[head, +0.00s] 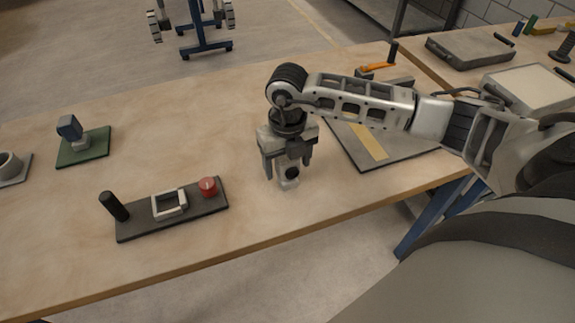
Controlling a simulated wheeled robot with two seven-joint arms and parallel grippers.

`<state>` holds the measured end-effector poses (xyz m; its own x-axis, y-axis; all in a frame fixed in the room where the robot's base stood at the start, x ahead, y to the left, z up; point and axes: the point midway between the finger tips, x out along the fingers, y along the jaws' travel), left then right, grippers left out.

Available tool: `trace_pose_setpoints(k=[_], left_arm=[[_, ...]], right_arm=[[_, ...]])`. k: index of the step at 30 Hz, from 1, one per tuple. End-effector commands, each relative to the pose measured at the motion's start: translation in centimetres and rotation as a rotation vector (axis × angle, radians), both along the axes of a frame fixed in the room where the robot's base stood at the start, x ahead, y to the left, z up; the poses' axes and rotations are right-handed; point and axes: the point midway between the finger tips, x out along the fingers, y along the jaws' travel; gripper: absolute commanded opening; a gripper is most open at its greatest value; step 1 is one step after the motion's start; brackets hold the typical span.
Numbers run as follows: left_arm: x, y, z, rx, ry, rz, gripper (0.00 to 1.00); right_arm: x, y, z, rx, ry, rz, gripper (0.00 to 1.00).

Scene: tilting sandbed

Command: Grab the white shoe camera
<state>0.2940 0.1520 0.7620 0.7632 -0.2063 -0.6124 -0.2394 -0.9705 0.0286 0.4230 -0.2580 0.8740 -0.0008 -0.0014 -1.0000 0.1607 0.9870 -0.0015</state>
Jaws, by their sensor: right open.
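My left gripper is not in the picture.
A dark tray (133,226) with a black post, a white square frame and a red knob lies to the left. A green base with a blue-grey block (70,128) stands farther left. A dark board (352,152) lies right, under my arm. Bare table (190,135) lies behind the tray.

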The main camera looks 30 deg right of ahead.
Motion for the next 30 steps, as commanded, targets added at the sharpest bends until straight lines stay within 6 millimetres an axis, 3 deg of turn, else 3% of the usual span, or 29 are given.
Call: trace_pose_setpoints(k=[6, 12, 13, 18, 30], left_arm=[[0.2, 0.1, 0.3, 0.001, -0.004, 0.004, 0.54], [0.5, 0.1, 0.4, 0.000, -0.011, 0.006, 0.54], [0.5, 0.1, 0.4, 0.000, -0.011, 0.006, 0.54], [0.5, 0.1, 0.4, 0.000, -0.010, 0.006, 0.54], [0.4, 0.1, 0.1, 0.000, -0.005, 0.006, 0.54]], right_arm=[[0.0, 0.0, -2.2, 0.001, 0.001, -0.001, 0.69], [0.0, 0.0, -2.3, 0.001, 0.000, 0.000, 0.69], [0.0, 0.0, -2.3, 0.001, 0.000, 0.000, 0.66], [0.0, 0.0, -2.3, 0.001, 0.000, 0.000, 0.19], [0.1, 0.0, -1.8, 0.002, -0.004, 0.000, 0.17]])
